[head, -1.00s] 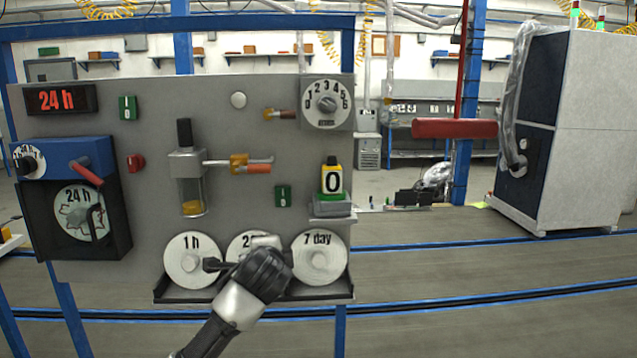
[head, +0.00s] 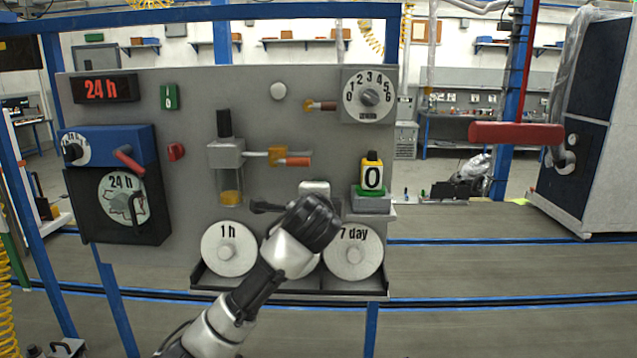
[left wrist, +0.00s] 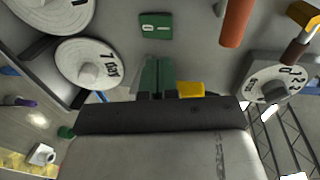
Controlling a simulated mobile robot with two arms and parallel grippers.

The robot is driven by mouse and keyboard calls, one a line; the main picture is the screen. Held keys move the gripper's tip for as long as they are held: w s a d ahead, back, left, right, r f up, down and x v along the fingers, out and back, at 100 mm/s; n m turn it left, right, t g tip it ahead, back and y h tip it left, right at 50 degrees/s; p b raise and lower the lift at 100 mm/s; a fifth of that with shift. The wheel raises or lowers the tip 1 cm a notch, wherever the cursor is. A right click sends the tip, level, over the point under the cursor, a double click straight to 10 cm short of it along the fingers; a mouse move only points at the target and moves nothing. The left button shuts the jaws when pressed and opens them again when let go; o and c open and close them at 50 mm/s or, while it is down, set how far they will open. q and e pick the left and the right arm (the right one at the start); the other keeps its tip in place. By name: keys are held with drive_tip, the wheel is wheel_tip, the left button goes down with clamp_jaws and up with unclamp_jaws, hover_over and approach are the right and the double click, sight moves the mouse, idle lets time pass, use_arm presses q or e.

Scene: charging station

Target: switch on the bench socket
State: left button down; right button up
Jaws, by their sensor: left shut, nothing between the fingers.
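No fitting is labelled as the bench socket, so I cannot tell which one it is. A small green switch plate with white marks (left wrist: 155,26) is on the grey panel in the left wrist view; my gripper hides it in the head view. Another green plate (head: 169,96) is at the panel's upper left, and a small red knob (head: 176,152) below it. In the left wrist view the fingertips are hard to separate from green parts behind. My right gripper is out of view.
Close by are the 1 h disc (head: 228,249), the 7 day disc (head: 353,252), the yellow 0 block (head: 371,174), an orange handle (head: 293,161) and a numbered dial (head: 368,97). A blue box (head: 110,143) is at left.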

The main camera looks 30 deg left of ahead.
use_arm(q)
drive_tip(key=r+p+x, duration=0.1)
drive_tip(key=p+x, duration=0.2)
drive_tip(key=x, duration=0.6)
drive_tip(key=shift+w+a, duration=0.2)
drive_tip(key=shift+w, duration=0.25)
